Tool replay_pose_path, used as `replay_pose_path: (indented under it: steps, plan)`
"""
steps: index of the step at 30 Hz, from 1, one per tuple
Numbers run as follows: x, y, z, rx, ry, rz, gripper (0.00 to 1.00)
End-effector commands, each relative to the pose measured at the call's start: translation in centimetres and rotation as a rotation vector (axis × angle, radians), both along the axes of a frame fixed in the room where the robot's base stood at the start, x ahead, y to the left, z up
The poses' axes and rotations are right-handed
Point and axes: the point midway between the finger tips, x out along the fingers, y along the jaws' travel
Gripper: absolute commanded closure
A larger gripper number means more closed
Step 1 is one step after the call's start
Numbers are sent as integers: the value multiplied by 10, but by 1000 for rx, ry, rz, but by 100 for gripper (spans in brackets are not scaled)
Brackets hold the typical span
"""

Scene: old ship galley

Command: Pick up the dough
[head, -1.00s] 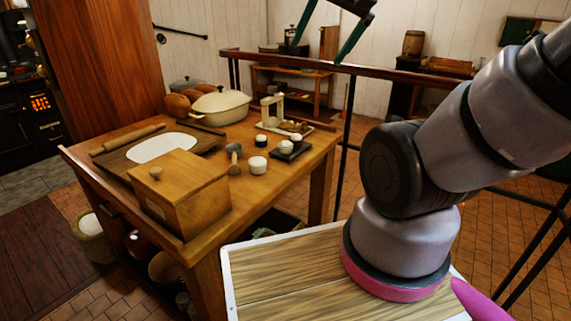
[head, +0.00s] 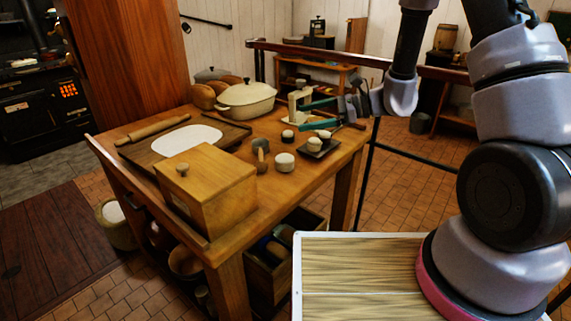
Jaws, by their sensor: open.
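A flat, white, rounded sheet that looks like the dough (head: 190,139) lies on a dark wooden board (head: 232,136) on the table (head: 262,188). My gripper (head: 302,117) is at the right end of the table, its green fingers apart and pointing left. Nothing shows between the fingers. They are well to the right of the dough, close to a small white stand and the small pale pots. I cannot tell their exact height above the table. The front edge of the dough is partly hidden by a wooden box (head: 208,189).
A rolling pin (head: 153,130) lies on the board's far left. A cream lidded dish (head: 245,99) and brown loaves (head: 203,96) stand behind. A mallet (head: 260,155) and a pale pot (head: 285,162) stand right of the box. A dark railing runs behind my arm.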

Motion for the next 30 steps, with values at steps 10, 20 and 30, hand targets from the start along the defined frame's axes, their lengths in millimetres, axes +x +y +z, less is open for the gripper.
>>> replay_pose_path:
  steps: [10,20,30]
  plan:
    - [42,-14,-148,50,191,-355,0]
    - [57,-1,-184,44,206,-427,0]
    - [73,29,-194,44,206,-427,0]
